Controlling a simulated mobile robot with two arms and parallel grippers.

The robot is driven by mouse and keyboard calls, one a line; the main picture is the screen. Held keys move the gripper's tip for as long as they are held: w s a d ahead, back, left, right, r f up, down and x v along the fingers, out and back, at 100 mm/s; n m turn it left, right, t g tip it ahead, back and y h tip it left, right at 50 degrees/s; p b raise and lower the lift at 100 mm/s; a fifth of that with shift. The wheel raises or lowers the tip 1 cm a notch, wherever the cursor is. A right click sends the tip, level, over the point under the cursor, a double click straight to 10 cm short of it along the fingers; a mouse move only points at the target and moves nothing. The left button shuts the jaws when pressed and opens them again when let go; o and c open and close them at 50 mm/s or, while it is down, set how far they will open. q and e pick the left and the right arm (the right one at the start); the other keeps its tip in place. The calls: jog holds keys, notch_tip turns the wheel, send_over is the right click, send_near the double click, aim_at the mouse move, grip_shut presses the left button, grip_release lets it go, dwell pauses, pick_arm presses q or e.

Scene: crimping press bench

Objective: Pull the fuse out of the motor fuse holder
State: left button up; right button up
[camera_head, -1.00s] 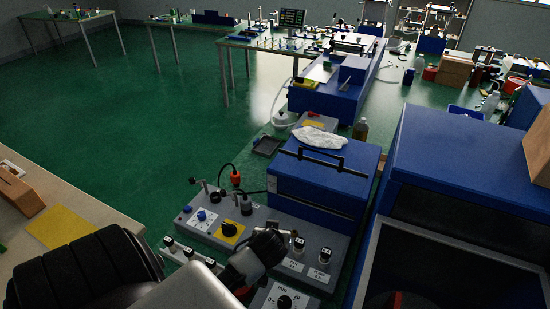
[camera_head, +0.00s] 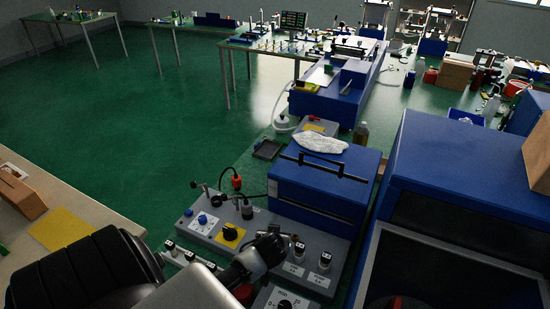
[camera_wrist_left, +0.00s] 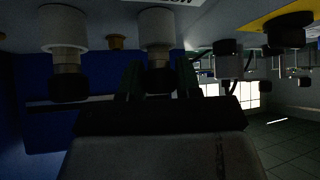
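Two fuse holders with black caps and pale collars stand on the grey panel: a left one (camera_head: 298,251) and a right one (camera_head: 324,262). Their labels are too small to read. My left gripper (camera_head: 279,246) is just left of the left holder. In the left wrist view, which looks upside down, its two dark fingers (camera_wrist_left: 158,82) stand on either side of the black cap of the middle holder (camera_wrist_left: 156,28). The other holder (camera_wrist_left: 65,28) is to the left. Darkness hides whether the fingers touch the cap. My right gripper is not in view.
A blue press housing (camera_head: 322,190) with a black handle stands behind the holders. A yellow-plated knob (camera_head: 230,232), a blue button (camera_head: 202,219) and a red plug (camera_head: 237,182) are left of them. A dial box (camera_head: 284,302) is in front. A large blue cabinet (camera_head: 470,160) fills the right.

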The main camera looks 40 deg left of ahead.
pick_arm(q)
jog(key=c, duration=0.4)
jog(key=shift+w+r, duration=0.1)
jog(key=shift+r, duration=0.35)
jog(key=r, duration=0.1)
jog(key=r+b, duration=0.1)
jog(key=r, duration=0.1)
jog(key=shift+d+r, duration=0.2)
jog(key=shift+d, duration=0.15)
jog(key=w+d+r+p, duration=0.1)
jog(key=w+d+r, duration=0.1)
jog(key=d+r, duration=0.7)
jog(key=shift+d+r+p, duration=0.3)
jog(key=shift+d+r, duration=0.05)
jog(key=shift+d, duration=0.55)
